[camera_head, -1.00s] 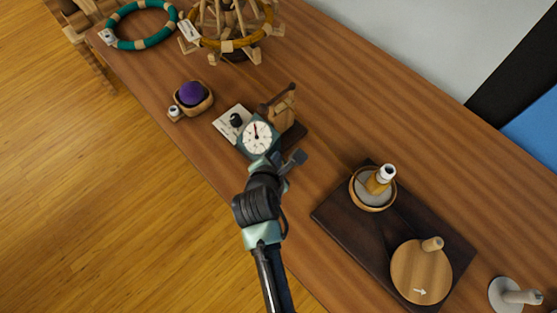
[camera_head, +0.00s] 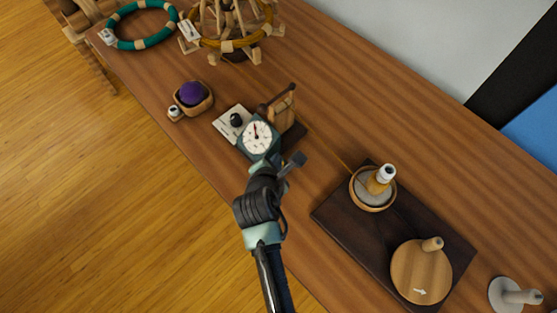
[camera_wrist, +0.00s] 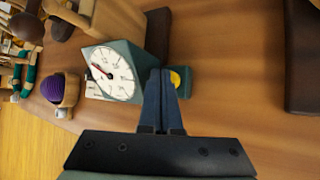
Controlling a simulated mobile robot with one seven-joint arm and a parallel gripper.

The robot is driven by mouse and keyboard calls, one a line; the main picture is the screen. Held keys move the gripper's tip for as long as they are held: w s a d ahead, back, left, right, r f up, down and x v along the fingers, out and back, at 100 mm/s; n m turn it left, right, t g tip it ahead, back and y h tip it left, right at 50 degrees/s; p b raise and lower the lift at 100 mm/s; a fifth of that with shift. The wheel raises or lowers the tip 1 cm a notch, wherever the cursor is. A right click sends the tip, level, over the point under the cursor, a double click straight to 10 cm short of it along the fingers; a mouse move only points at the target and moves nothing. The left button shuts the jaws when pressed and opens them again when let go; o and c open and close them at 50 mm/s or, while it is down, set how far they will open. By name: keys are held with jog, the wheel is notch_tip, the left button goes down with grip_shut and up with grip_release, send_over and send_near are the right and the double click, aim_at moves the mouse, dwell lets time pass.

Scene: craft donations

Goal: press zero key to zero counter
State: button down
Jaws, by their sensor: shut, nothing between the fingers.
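The counter (camera_head: 257,138) is a teal box with a white round dial, standing on the table; its dial (camera_wrist: 110,74) also shows in the wrist view, with a red hand. A round yellow key (camera_wrist: 176,78) sits on a teal block beside the counter in the wrist view, partly covered by my fingers. My gripper (camera_wrist: 161,74) is shut and empty, its fingertips overlapping the near side of the key in the picture. I cannot tell whether they touch it. In the head view my wrist hides the fingers and key.
A wooden yarn winder (camera_head: 281,106) stands behind the counter. A bowl with purple yarn (camera_head: 193,95) is to the left. A dark board (camera_head: 380,238) with a wooden cup and disc lies to the right. Bare table (camera_head: 330,110) extends behind.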

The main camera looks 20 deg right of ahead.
jog(key=shift+f, duration=0.45)
dwell(0.4)
jog(key=shift+r, duration=0.1)
jog(key=shift+r+p, duration=0.8)
jog(key=shift+p, duration=0.15)
notch_tip(320, 180, up, 5)
jog(key=p, duration=0.5)
jog(key=shift+p, duration=0.4)
dwell(0.4)
